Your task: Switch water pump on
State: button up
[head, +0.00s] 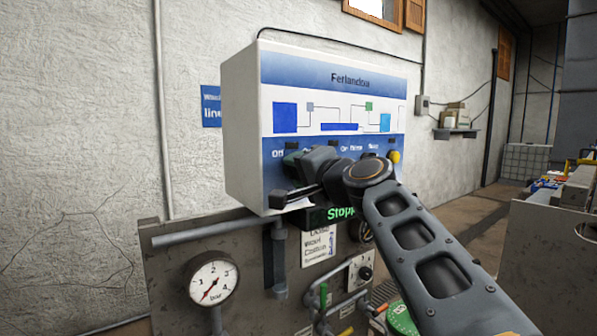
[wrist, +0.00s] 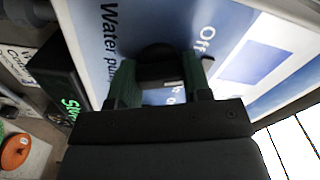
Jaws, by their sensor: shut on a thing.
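The control box (head: 243,130) is a white cabinet on the wall side with a blue and white front and a flow diagram. In the wrist view its front panel (wrist: 205,20) carries the words "Water pu…" and "Off". A black knob (wrist: 157,52) sits by these labels, between the two green fingers of my gripper (wrist: 160,78). My gripper is shut on this knob. In the head view my gripper (head: 293,160) reaches the lower left of the panel, and my wrist hides the knob. A dark display (head: 341,214) below the box shows green text starting "Stopp".
A yellow button (head: 394,157) is at the panel's lower right. Below are a pressure gauge (head: 211,281), a grey horizontal pipe (head: 205,228) and a small rotary switch (head: 364,272). An orange round part (wrist: 15,152) shows in the wrist view.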

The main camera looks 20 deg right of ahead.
jog(key=m, duration=0.5)
jog(key=shift+p, duration=0.3)
jog(key=m+p, duration=0.1)
jog(key=m, duration=0.4)
jog(key=shift+m, duration=0.4)
jog(key=o, duration=0.9)
jog(key=shift+s, duration=0.1)
